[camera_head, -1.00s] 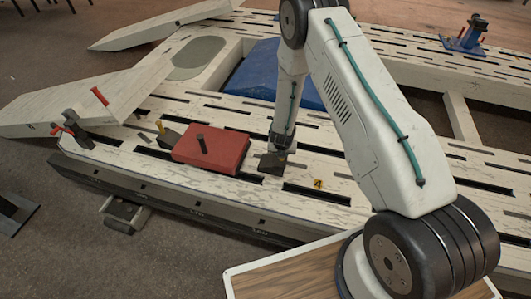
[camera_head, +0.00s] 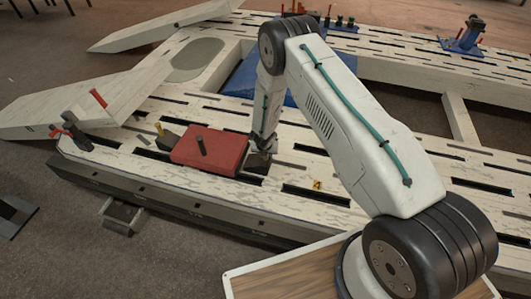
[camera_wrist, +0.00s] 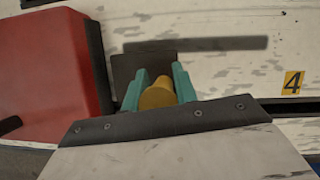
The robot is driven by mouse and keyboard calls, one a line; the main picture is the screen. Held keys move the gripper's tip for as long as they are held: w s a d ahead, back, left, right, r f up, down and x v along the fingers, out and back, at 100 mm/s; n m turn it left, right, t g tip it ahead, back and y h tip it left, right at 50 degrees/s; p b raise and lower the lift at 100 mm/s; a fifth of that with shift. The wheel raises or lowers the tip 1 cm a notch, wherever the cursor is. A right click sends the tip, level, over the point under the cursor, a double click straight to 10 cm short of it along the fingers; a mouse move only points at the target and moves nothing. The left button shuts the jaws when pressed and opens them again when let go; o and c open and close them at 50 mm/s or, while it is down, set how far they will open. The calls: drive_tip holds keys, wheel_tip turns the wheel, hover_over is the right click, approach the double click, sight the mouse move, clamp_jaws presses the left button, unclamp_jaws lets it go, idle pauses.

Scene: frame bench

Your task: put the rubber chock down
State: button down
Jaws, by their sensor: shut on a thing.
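The rubber chock (camera_wrist: 127,68) is a dark block with a yellow grip (camera_wrist: 158,95). My gripper (camera_wrist: 158,88) has its two green fingers shut on that grip. In the head view the chock (camera_head: 258,160) is low over the slotted white bench, close against the right side of a red block. My gripper (camera_head: 262,146) is just above it, partly hidden by my arm. I cannot tell whether the chock's underside touches the bench. A second dark block with a yellow grip (camera_head: 161,131) stands left of the red block.
The red block (camera_head: 208,150) with a dark handle lies on the white slotted bench (camera_head: 330,172). A yellow tag marked 4 (camera_wrist: 292,83) is to the right of the chock. Red-handled clamps (camera_head: 75,135) stand at the left end. The bench right of the tag looks clear.

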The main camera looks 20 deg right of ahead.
drive_tip(key=c, duration=1.1)
unclamp_jaws()
drive_tip(key=v, duration=1.2)
drive_tip(key=w+d+r+m+t+h, duration=0.1)
drive_tip(key=d+r+m, duration=0.25)
drive_tip(key=r, duration=0.55)
drive_tip(key=w+d+r+m+t+h, duration=0.15)
drive_tip(key=r+m, duration=0.25)
drive_tip(key=r, duration=0.6)
drive_tip(key=s+d+r+m+g+h, duration=0.1)
drive_tip(key=s+d+r+m, duration=0.25)
drive_tip(key=r, duration=0.45)
drive_tip(key=s+d+r+m+g+h, duration=0.1)
drive_tip(key=s+d+r+m, duration=0.3)
drive_tip(key=r, duration=0.4)
drive_tip(key=s+r+m+g+y, duration=0.1)
drive_tip(key=s+r+m, duration=0.4)
drive_tip(key=s, duration=0.5)
drive_tip(key=s+r+m+g, duration=0.1)
drive_tip(key=s+r+m, duration=0.45)
drive_tip(key=s, duration=0.35)
drive_tip(key=s+a+r+m+y, duration=0.1)
drive_tip(key=s+a+m+y, duration=0.1)
drive_tip(key=s, duration=0.6)
drive_tip(key=s+a+r+m+g+y, duration=0.1)
drive_tip(key=s+a+m+y, duration=0.2)
drive_tip(key=s, duration=0.6)
drive_tip(key=a, duration=0.2)
drive_tip(key=shift+a, duration=0.35)
